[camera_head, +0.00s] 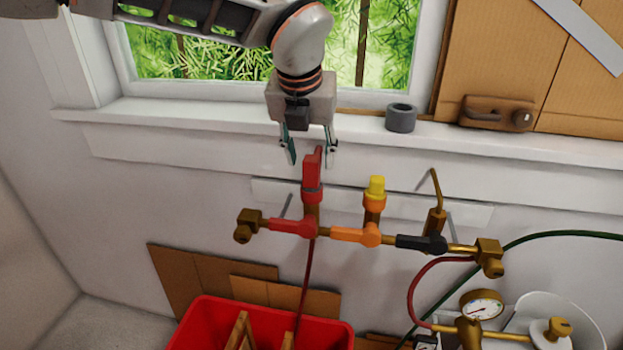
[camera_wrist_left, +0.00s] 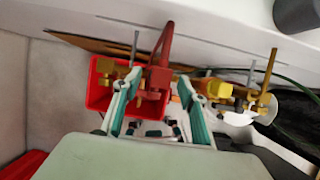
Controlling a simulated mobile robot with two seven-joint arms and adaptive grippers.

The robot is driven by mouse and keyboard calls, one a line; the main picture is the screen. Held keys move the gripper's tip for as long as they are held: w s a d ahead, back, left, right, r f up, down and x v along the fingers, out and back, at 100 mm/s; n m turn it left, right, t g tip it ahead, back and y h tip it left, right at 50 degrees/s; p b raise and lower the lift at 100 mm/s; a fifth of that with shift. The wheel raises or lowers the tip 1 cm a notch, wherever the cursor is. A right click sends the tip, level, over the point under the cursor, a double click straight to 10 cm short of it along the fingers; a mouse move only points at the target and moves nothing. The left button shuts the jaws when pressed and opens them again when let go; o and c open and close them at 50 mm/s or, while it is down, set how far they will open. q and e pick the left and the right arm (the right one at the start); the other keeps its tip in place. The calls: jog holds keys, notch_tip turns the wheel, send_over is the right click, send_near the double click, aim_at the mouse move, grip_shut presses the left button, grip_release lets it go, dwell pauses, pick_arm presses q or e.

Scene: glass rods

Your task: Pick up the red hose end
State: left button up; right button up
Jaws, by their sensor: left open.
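The red hose end (camera_head: 312,178) stands upright on top of the left outlet of a brass manifold (camera_head: 388,239). A thin dark red hose shows below that outlet. My left gripper (camera_head: 309,153) is open and empty just above the red hose end, pointing down, with its fingers to either side of the top. I cannot tell if they touch it. In the left wrist view, the red hose end (camera_wrist_left: 160,72) shows between the open fingers of my left gripper (camera_wrist_left: 152,90). My right gripper is not in view.
A yellow-topped orange fitting (camera_head: 375,192) and a bent brass rod (camera_head: 435,190) stand right of the red hose end. A white window sill (camera_head: 230,120) lies behind, with a grey ring (camera_head: 401,118) on it. A red bin (camera_head: 195,325) and a gauge (camera_head: 482,305) are below.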

aim_at(311, 159)
pick_arm(q)
jog(key=x, duration=0.3)
jog(key=shift+d, duration=0.1)
jog(key=shift+s+r, duration=0.1)
grip_shut()
